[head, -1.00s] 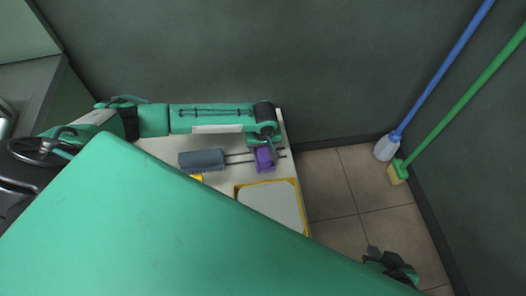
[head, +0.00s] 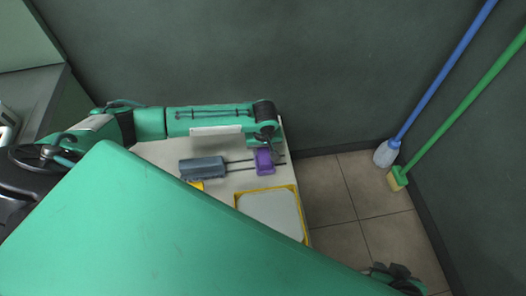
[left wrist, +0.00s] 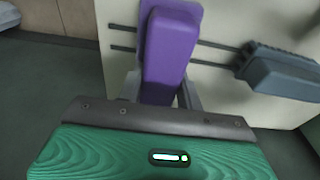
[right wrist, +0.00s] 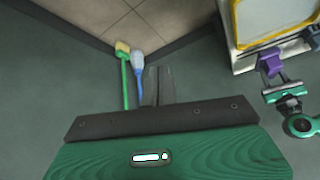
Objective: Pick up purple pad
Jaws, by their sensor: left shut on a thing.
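The purple pad (head: 264,162) sits by two thin dark rods on the pale table in the head view. It also shows large in the left wrist view (left wrist: 168,50), where it reaches down between my left gripper's fingers. My left gripper (left wrist: 160,92) is shut on the lower, narrower part of the pad. In the head view my left arm's end hides part of this grip. I cannot tell whether the pad is clear of the rods. My right gripper (right wrist: 158,85) has its fingers together and empty, away from the table. The pad also appears in the right wrist view (right wrist: 270,62).
A grey block (head: 202,167) lies on the table (head: 150,152) left of the pad, in line with the rods. A yellow-rimmed tray (head: 240,190) is below it. A blue-handled mop (head: 387,152) and a green broom (head: 398,178) lean at the right wall.

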